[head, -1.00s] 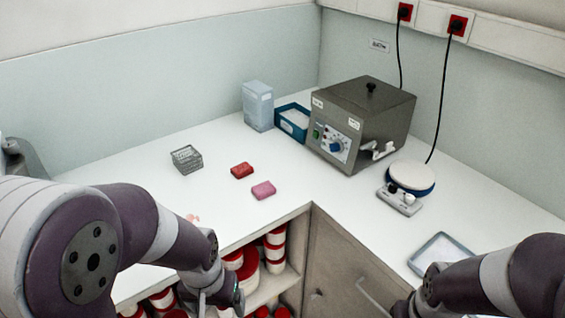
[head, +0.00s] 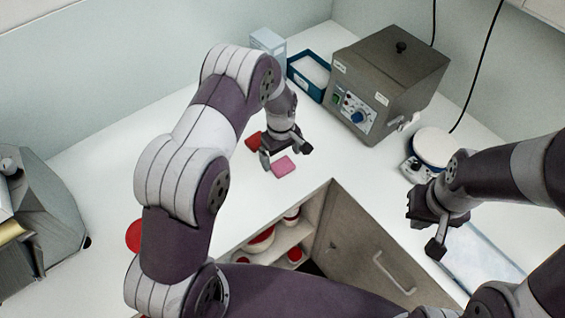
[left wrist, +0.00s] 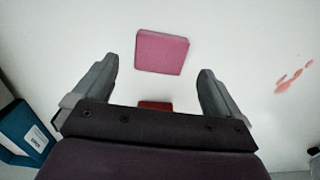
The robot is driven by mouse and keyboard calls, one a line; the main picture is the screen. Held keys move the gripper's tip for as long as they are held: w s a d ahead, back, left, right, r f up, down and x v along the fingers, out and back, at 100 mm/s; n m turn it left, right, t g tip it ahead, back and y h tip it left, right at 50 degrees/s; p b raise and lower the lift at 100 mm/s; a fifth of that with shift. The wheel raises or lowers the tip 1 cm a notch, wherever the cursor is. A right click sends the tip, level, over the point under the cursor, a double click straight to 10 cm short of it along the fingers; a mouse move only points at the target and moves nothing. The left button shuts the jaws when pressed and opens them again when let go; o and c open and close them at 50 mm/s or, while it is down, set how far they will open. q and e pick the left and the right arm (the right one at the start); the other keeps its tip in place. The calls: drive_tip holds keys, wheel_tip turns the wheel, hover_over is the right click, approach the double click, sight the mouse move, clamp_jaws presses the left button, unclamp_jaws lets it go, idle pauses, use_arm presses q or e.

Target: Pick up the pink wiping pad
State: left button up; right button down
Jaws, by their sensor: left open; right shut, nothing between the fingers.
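The pink wiping pad (head: 283,167) lies flat on the white counter near its inner front corner. It also shows in the left wrist view (left wrist: 161,52), ahead of and between the fingertips, with clear counter around it. My left gripper (head: 286,157) is open and empty, above the counter just behind the pad. Its two fingers show apart in the left wrist view (left wrist: 158,80). A red pad (head: 253,141) lies beside the left gripper, partly hidden by it. My right gripper (head: 433,222) is shut and empty over the right counter, near a pale tray.
A blue open bin (head: 309,76) and a grey metal oven (head: 388,88) stand behind. A round-topped device (head: 434,148) and the blue-edged tray (head: 482,255) are at right. A pinkish smear (left wrist: 294,76) marks the counter. Open shelves (head: 285,235) lie below the front edge.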

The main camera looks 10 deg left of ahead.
sight(282, 164)
use_arm(q)
wheel_tip(282, 164, down, 3)
drive_tip(key=shift+w+p, duration=0.1)
drive_tip(key=shift+p, duration=0.3)
drive_tip(key=shift+f, duration=0.3)
drive_tip(key=shift+s+d, duration=0.1)
drive_tip(key=shift+s, duration=0.1)
drive_tip(key=c, duration=1.1)
use_arm(e)
drive_tip(key=shift+w+r, duration=0.1)
drive_tip(key=shift+r, duration=0.75)
